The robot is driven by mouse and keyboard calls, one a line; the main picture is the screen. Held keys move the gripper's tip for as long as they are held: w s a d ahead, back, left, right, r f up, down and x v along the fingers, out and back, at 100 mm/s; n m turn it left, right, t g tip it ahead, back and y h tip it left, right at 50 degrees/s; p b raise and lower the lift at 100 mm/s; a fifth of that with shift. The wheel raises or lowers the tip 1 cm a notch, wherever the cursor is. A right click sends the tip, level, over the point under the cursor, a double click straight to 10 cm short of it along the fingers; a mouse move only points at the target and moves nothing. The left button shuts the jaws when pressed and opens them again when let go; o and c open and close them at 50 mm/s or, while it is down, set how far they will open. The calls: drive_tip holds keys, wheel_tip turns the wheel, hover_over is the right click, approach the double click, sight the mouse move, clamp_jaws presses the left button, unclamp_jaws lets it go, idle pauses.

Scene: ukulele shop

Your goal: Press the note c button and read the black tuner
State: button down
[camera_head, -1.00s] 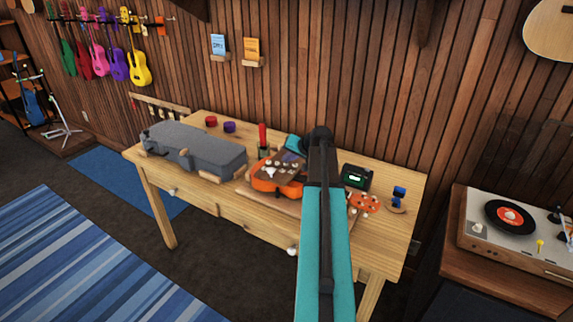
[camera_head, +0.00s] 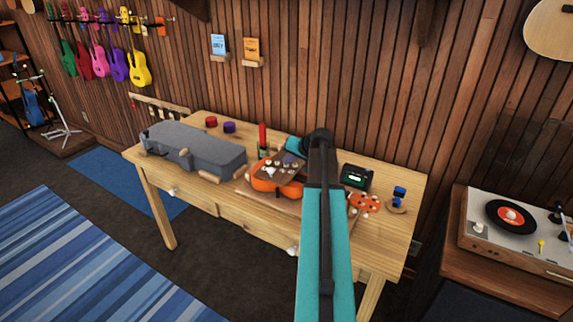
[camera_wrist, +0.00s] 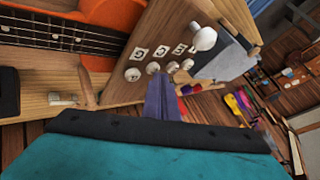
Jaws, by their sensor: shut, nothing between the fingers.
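A wooden note board (camera_head: 268,176) with several white round buttons and small letter labels lies by the orange ukulele on the table. In the wrist view the board (camera_wrist: 183,22) shows a row of white buttons below its labels.
A grey case (camera_head: 195,150) lies on the table's left part. A red upright item (camera_head: 263,136) stands behind the board.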

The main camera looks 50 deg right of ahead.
idle(0.5)
drive_tip(key=shift+r+p, duration=0.35)
drive_tip(key=shift+r, duration=0.55)
drive_tip(key=shift+r, duration=0.1)
drive_tip(key=shift+r+p, duration=1.15)
drive_tip(key=shift+r, duration=1.25)
drive_tip(key=shift+f, duration=0.1)
